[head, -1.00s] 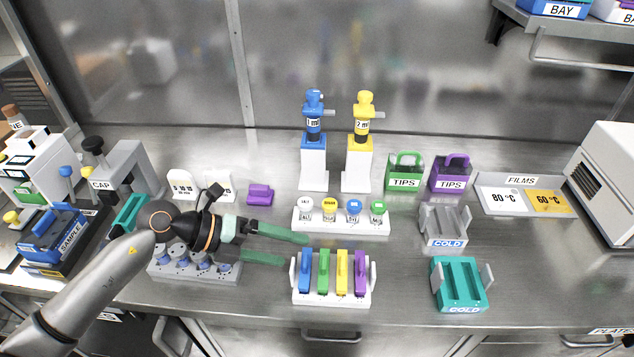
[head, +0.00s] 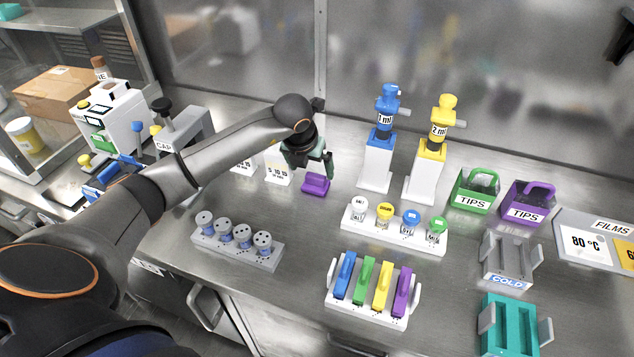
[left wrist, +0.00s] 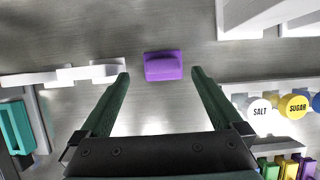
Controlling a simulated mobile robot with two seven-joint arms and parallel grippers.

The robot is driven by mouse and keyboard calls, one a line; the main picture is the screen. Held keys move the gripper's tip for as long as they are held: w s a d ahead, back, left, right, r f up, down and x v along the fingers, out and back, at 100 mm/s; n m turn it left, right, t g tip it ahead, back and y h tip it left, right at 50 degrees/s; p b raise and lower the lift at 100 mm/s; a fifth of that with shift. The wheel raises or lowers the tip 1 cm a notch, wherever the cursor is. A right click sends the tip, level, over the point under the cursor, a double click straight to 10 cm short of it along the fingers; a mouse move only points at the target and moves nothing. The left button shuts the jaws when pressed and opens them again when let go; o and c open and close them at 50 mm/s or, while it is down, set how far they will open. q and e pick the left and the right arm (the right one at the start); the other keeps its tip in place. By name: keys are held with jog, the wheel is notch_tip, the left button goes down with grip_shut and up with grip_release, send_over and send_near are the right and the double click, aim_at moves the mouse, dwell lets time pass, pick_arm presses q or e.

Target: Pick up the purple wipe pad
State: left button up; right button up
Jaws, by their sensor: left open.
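The purple wipe pad (head: 315,185) lies on the steel bench, right of the small white cards, in the head view. It also shows in the left wrist view (left wrist: 163,67), centred just beyond and between the two fingertips. My left gripper (head: 318,172) is above and close to the pad, pointing down. Its green fingers are spread apart and empty in the left wrist view (left wrist: 160,74). I cannot tell whether either finger touches the pad. My right gripper is not in view.
A white rack of labelled jars (head: 393,232) stands right of the pad. Blue (head: 380,140) and yellow (head: 432,150) dispensers stand behind it. A grey rack (head: 238,245) and a rack of coloured tools (head: 368,306) stand nearer. White cards (head: 279,176) stand close left of the pad.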

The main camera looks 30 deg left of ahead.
aim_at(316, 174)
pick_arm(q)
jog(key=shift+d+x, duration=0.1)
jog(key=shift+x, duration=1.25)
jog(key=shift+d+x, duration=0.15)
jog(key=shift+x, duration=1.25)
jog(key=shift+c, duration=0.2)
jog(key=c, duration=1.1)
jog(key=shift+c, duration=0.2)
jog(key=shift+w+r, duration=0.1)
jog(key=shift+r, duration=0.55)
jog(key=s+d+r, duration=0.2)
jog(key=s+r, duration=0.4)
jog(key=s+d+r+b, duration=0.1)
jog(key=s+d+r, duration=0.2)
jog(key=s+r, duration=0.2)
jog(key=shift+s+d+r, duration=0.35)
jog(key=shift+s+r, duration=0.05)
jog(key=shift+s, duration=0.55)
